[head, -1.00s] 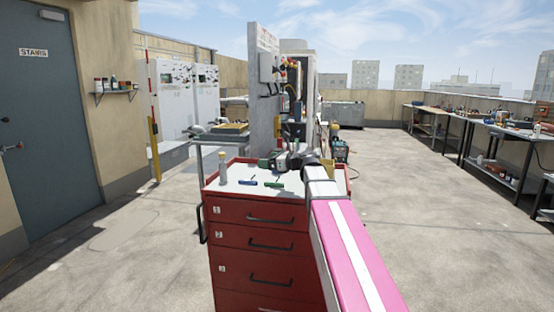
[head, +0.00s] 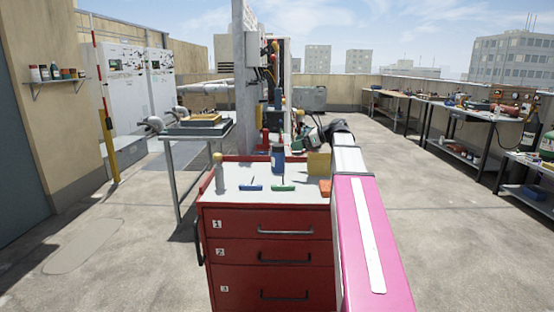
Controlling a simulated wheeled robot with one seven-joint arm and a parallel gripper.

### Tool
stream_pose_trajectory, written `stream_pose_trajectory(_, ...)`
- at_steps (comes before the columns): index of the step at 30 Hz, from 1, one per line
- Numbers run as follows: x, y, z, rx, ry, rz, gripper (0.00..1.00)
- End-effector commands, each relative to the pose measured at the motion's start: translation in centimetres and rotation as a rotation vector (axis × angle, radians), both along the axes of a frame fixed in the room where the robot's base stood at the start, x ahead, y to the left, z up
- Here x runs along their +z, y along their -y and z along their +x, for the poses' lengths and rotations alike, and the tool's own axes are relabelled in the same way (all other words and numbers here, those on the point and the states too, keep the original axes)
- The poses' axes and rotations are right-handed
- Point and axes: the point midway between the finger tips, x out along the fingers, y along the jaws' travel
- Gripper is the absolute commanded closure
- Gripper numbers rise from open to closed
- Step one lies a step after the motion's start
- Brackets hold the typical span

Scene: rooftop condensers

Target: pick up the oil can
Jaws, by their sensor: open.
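On top of the red drawer cabinet (head: 266,220) stands a grey bottle-like can (head: 219,178) with a tan top, at the left edge. A dark blue container (head: 278,158) stands at the back middle. I cannot tell for certain which of these is the oil can. My pink and white arm reaches forward along the cabinet's right side. My gripper (head: 308,136) is at the arm's far end, above the cabinet's back right, apart from both containers. It is open; its fingers are small and partly lost against the background.
A blue-handled tool (head: 251,187) and a green-handled tool (head: 283,188) lie on the cabinet top. A yellow block (head: 318,164) and an orange block (head: 325,187) are at its right. A grey side table (head: 198,130) stands behind left. Workbenches (head: 480,118) line the right; the floor between is clear.

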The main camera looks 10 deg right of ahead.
Motion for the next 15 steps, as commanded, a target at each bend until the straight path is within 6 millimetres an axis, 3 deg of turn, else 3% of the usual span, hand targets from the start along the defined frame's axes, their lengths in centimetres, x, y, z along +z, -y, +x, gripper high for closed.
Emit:
stream_pose_trajectory(6, -1.3, -2.8, 1.3, 0.002, 0.000, 0.001, 0.08)
stream_pose_trajectory(15, -2.1, -4.6, 2.4, 0.001, 0.000, 0.001, 0.08)
